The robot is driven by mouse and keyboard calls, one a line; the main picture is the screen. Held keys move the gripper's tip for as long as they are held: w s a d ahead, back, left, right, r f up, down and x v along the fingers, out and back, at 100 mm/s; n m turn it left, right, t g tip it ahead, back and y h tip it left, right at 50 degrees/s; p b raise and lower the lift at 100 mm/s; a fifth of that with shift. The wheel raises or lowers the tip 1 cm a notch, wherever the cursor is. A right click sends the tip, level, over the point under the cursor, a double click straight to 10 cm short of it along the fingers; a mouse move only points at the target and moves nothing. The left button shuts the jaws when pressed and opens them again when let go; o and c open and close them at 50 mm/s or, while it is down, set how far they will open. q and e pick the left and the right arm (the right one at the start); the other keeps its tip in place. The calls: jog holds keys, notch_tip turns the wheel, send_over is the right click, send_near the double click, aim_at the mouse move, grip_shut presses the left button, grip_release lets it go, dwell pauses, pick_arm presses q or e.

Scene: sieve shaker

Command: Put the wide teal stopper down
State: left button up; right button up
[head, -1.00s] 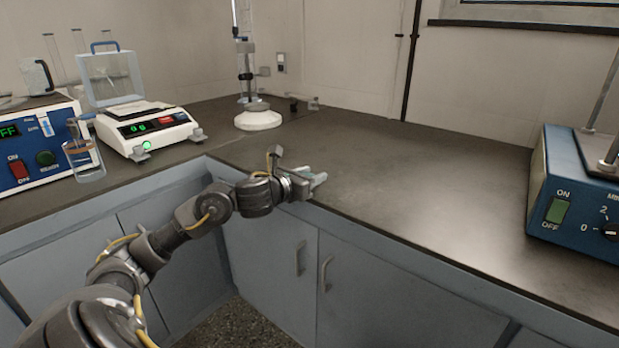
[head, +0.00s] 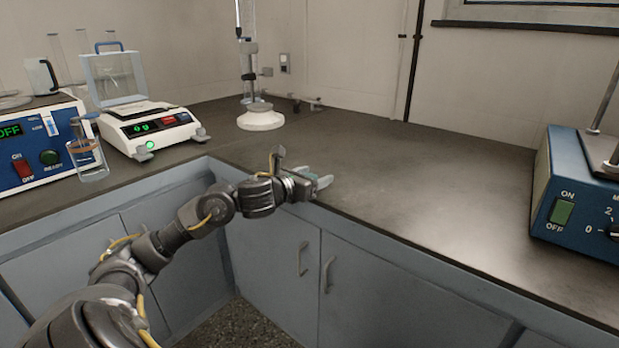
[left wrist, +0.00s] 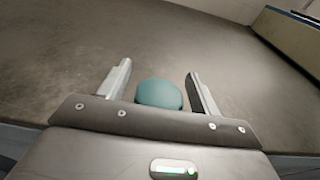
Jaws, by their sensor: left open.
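The wide teal stopper (left wrist: 159,94) rests on the dark bench top in the left wrist view, between the two spread fingers of my left gripper (left wrist: 158,85). A gap shows on each side of it, so the fingers are apart from it. In the head view my left gripper (head: 322,182) is open, low over the front edge of the bench near the inner corner. My right gripper is not in view.
The bench top (head: 400,170) to the right of my gripper is clear. A blue device with a green switch (head: 575,200) stands at the right. A white balance (head: 150,130), a beaker (head: 88,160) and a blue heater unit (head: 35,145) stand at the left. A stand (head: 260,117) is behind.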

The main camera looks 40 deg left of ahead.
pick_arm(q)
jog(key=shift+r, duration=0.1)
jog(key=shift+s, duration=0.7)
jog(key=s+r, duration=0.1)
jog(key=s, duration=0.9)
jog(key=shift+s+r, duration=0.25)
jog(key=shift+r, duration=0.15)
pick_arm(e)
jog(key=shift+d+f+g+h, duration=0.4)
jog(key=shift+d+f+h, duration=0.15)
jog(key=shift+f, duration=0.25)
pick_arm(q)
jog(key=shift+d, duration=0.1)
